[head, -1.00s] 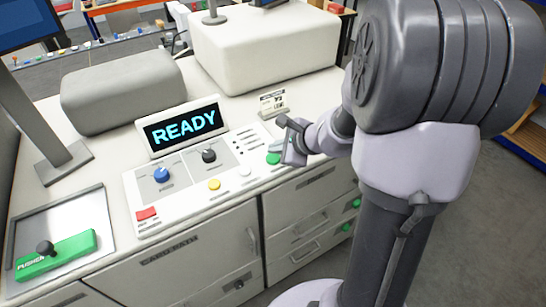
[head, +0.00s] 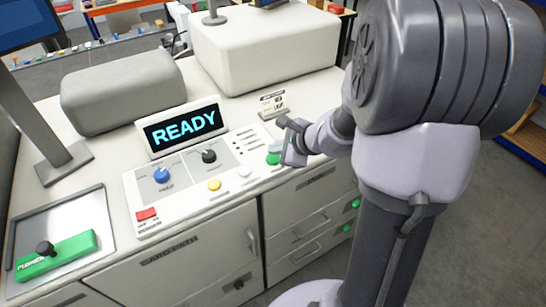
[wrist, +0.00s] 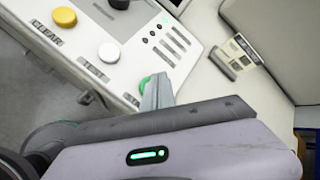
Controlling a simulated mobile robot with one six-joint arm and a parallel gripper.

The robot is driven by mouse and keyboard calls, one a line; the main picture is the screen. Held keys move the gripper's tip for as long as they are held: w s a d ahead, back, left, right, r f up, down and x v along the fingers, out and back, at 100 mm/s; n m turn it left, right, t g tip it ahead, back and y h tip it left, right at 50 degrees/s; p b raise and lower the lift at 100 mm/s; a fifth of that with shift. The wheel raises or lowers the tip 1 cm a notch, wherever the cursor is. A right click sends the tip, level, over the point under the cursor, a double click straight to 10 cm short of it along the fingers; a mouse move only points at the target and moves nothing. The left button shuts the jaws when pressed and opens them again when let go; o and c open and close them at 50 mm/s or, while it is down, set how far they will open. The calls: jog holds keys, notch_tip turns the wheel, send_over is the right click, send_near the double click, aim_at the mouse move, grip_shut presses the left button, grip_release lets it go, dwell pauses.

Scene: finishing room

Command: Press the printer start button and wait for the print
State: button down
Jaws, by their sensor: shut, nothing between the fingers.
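The printer's control panel (head: 227,181) lies on the white cabinet, with a screen (head: 181,130) behind it reading READY. A green button (head: 273,159) sits at the panel's right end. In the wrist view the green button (wrist: 145,82) is mostly hidden behind my fingers. My gripper (head: 279,146) is shut and empty, with its fingertips at or just above the green button; I cannot tell whether they touch it. In the wrist view my gripper (wrist: 157,90) points at the panel edge.
A white button (head: 245,171), a yellow button (head: 214,185), a red switch (head: 147,215) and two knobs share the panel. A small labelled stand (head: 272,104) is just behind my gripper. A green pusher (head: 56,255) lies at the left.

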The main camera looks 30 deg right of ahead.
aim_at(275, 160)
jog(key=shift+f, duration=0.1)
dwell(0.4)
jog(key=shift+f+b, duration=0.35)
jog(key=shift+b, duration=0.3)
jog(key=shift+f+b, duration=0.35)
jog(key=shift+b, duration=0.1)
dwell(0.6)
jog(key=shift+r+p, duration=0.6)
jog(key=shift+r, duration=0.2)
notch_tip(275, 160, up, 5)
jog(key=p, duration=0.4)
jog(key=shift+r, duration=0.1)
dwell(4.2)
